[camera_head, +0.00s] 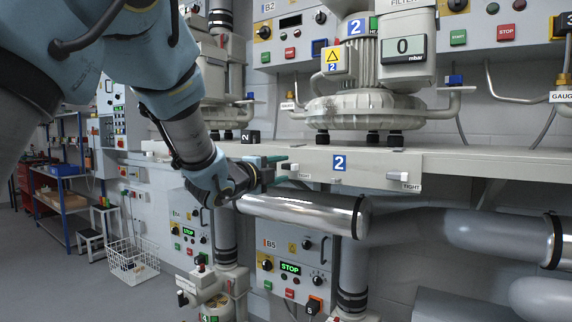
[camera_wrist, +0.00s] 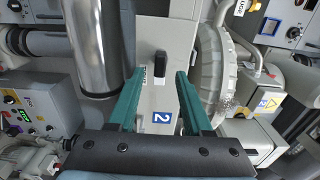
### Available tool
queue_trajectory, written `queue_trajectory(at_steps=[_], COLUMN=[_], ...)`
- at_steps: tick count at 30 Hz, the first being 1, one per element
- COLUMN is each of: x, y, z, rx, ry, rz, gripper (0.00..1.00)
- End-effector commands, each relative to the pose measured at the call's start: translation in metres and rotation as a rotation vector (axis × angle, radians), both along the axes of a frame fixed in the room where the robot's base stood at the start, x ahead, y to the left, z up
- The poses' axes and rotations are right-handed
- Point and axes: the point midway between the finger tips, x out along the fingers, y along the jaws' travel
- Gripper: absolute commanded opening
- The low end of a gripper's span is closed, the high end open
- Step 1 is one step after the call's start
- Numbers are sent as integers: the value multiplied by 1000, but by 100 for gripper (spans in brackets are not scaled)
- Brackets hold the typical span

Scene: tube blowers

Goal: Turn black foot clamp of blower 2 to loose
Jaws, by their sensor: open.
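The black foot clamp (camera_wrist: 160,62) is a small dark handle on the front of the light grey beam, left of the blue 2 sign (camera_head: 340,162). In the wrist view it lies ahead of the gap between my fingertips, with its long side along the beam. In the head view a small handle (camera_head: 292,167) shows at my fingertips, its colour unclear. A label (camera_head: 305,176) beside it is too small to read surely. My gripper (camera_head: 277,169) has teal fingers; in the wrist view (camera_wrist: 158,75) they are apart and hold nothing. Blower 2 (camera_head: 365,105) stands above the beam.
Another clamp (camera_head: 397,177), with a TIGHT label, sits farther right on the beam. A shiny metal pipe (camera_head: 300,208) runs close below my gripper.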

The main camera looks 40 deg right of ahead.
Motion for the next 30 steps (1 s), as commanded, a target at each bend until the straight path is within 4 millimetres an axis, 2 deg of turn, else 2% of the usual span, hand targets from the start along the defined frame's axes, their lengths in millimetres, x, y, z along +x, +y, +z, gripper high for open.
queue_trajectory(at_steps=[6, 17, 30], x=[7, 8, 8], y=[-23, -28, -27], z=[0, 0, 0], rx=[2, -1, -1], ry=[1, 2, 2], rz=[2, 2, 2], gripper=[50, 50, 2])
